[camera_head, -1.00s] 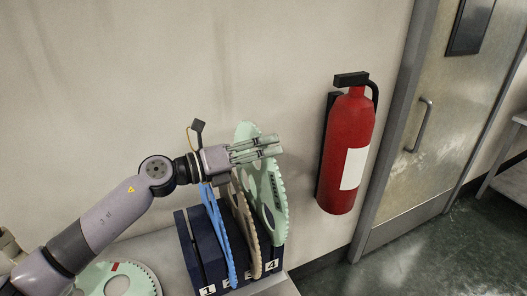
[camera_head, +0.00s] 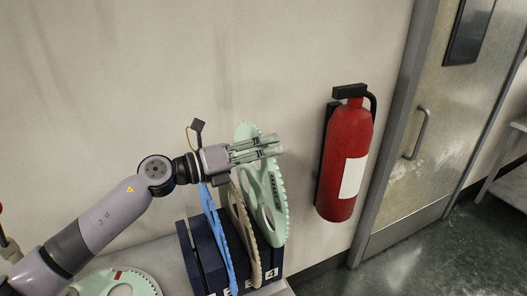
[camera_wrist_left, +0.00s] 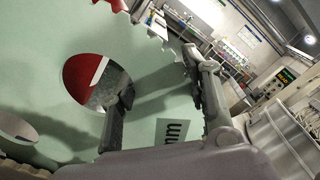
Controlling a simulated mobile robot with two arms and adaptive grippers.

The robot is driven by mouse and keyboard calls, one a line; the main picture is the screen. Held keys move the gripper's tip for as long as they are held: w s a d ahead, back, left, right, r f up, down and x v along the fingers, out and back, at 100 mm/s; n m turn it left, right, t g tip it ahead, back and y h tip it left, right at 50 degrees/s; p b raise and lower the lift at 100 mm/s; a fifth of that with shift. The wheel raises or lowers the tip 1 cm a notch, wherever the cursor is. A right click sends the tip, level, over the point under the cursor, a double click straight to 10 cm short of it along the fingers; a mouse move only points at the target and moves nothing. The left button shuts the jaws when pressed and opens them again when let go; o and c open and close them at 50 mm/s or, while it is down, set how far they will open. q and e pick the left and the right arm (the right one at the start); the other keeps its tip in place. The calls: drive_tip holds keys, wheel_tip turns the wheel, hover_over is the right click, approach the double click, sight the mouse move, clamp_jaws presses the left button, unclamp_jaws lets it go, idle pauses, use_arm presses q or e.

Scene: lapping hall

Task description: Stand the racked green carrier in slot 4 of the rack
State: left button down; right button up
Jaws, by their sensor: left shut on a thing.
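The green carrier (camera_head: 272,215) is a thin toothed disc with round holes, upright and slightly tilted at the right end of the dark blue rack (camera_head: 195,262), by the number 4 label (camera_head: 269,271). My left gripper (camera_head: 270,146) is shut on its upper part. In the left wrist view the gripper (camera_wrist_left: 158,72) has a finger on the plate's near face, and the green carrier (camera_wrist_left: 160,95) fills the left and middle. I cannot tell whether its lower edge is inside slot 4. My right gripper is not in view.
A blue carrier (camera_head: 217,235) and a tan carrier (camera_head: 247,245) stand in the rack just left of the green one. Another pale green disc (camera_head: 145,284) lies flat at the lower left. A red fire extinguisher (camera_head: 345,150) hangs on the wall at right.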

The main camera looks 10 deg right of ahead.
use_arm(q)
drive_tip(key=shift+r+p, duration=1.25)
drive_tip(key=shift+r, duration=0.55)
idle(0.5)
